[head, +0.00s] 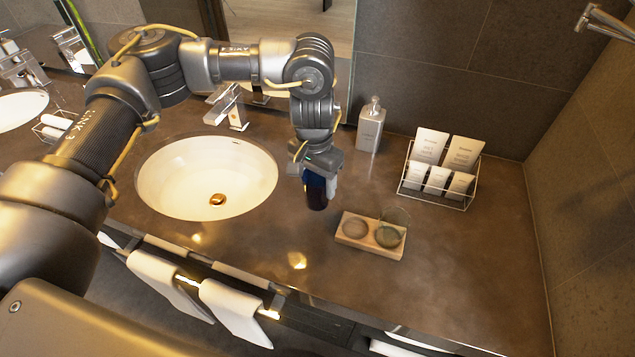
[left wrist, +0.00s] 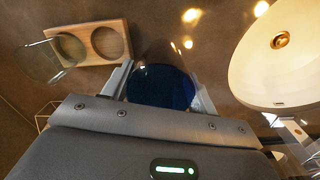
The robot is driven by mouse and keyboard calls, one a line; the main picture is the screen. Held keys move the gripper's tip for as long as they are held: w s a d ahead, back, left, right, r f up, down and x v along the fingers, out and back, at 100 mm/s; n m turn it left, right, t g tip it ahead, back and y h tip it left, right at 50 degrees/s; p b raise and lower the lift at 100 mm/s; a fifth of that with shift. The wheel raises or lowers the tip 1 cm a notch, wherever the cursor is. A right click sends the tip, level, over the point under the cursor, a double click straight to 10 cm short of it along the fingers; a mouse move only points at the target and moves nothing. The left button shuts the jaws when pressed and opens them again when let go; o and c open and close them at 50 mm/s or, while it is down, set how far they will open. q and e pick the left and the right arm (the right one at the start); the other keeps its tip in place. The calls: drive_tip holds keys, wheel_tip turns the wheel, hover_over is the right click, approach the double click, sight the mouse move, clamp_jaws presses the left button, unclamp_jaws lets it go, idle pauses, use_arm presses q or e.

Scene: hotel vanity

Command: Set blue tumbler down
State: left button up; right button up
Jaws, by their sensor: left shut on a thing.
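The blue tumbler (head: 316,190) is dark blue and upright, held in my left gripper (head: 318,176). It is right of the sink and left of a wooden tray. In the left wrist view the tumbler (left wrist: 162,87) sits between the two fingers, which are shut on it. I cannot tell whether its base touches the counter. The wooden tray (head: 353,240) has two round recesses; a clear glass (head: 389,234) stands in the right one and the left one is empty. The left wrist view also shows the tray (left wrist: 91,30) and the glass (left wrist: 66,52). My right gripper is in neither view.
The sink basin (head: 184,190) lies left of my gripper, with a faucet (head: 237,114) behind it. A soap dispenser (head: 370,128) stands at the back. A wire rack (head: 412,187) with several white packets is at the right. The counter's front right is clear.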

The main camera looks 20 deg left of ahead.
sight(318, 182)
use_arm(q)
drive_tip(key=shift+w+a+f, duration=0.15)
drive_tip(key=shift+w+f, duration=0.9)
drive_tip(key=shift+f, duration=0.2)
wheel_tip(318, 182, down, 3)
drive_tip(key=shift+w+p, duration=0.15)
drive_tip(key=shift+p, duration=0.45)
drive_tip(key=shift+f, duration=0.25)
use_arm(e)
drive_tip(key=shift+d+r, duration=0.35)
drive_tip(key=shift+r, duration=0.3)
use_arm(q)
drive_tip(key=shift+f, duration=0.1)
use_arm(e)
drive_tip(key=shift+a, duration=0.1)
use_arm(q)
drive_tip(key=o, duration=1.2)
drive_tip(key=shift+c, duration=0.2)
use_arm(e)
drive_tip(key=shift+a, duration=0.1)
use_arm(q)
wheel_tip(318, 182, up, 12)
drive_tip(key=b, duration=0.2)
drive_tip(key=shift+a, duration=0.3)
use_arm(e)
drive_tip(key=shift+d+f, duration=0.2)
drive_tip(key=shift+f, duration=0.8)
